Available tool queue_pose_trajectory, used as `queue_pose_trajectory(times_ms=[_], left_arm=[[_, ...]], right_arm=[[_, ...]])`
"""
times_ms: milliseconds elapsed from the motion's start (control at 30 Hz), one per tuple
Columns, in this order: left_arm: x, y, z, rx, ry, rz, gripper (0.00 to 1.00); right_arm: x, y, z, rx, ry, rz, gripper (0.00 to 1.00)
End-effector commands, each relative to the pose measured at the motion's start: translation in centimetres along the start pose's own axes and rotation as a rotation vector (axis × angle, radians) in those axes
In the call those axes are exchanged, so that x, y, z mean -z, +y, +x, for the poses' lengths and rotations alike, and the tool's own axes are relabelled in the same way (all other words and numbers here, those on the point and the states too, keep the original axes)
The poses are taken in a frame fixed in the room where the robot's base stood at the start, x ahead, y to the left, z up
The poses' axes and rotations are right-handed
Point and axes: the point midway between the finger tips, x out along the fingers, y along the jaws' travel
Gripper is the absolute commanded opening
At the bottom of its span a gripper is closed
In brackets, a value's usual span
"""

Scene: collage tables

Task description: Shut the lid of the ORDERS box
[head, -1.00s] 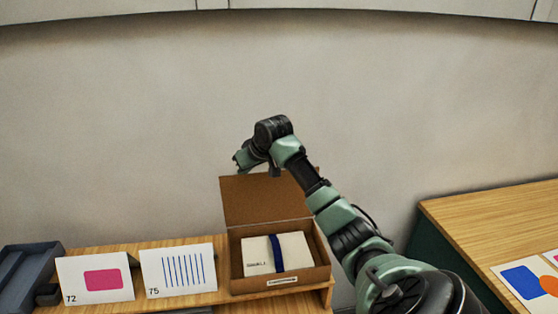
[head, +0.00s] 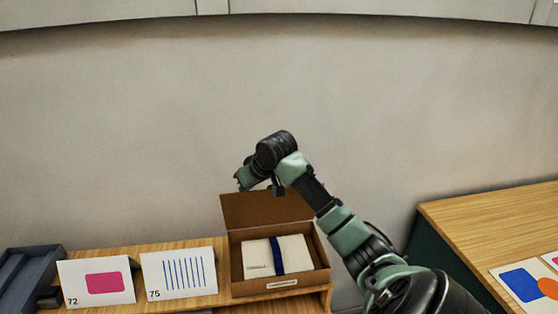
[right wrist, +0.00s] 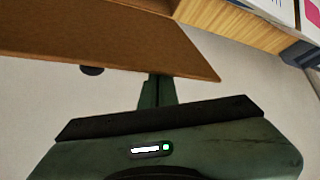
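The brown cardboard box (head: 321,277) stands on the wooden table with its lid (head: 265,211) up at the back. The small front label (head: 282,284) is too small to read. A white pad (head: 297,252) with a blue band lies inside. My right gripper (head: 259,187) is at the lid's top edge, reaching over from behind it; its fingertips are partly hidden there. In the right wrist view the lid (right wrist: 100,30) crosses the upper left, close in front of the gripper (right wrist: 157,90). Whether its fingers are apart does not show. My left gripper is out of view.
Two cards stand left of the box, one with a pink shape (head: 104,283) and one with blue stripes (head: 182,274). A blue-grey tray (head: 28,268) is at the far left. Another wooden table (head: 490,225) with cards is at the right. A plain wall stands behind.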

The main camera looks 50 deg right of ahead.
Motion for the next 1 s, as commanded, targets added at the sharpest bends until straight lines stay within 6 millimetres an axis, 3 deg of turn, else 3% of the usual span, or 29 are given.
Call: queue_pose_trajectory(times_ms=[33,500,1000], left_arm=[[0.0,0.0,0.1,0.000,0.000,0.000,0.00],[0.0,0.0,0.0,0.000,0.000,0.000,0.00],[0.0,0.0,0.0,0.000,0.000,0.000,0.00]], right_arm=[[-1.3,-0.3,0.7,0.002,-0.028,-0.001,0.00],[-2.8,-1.3,-0.6,0.000,-0.025,0.000,0.00],[-2.5,-1.5,-1.3,-0.001,-0.015,0.000,0.00]])
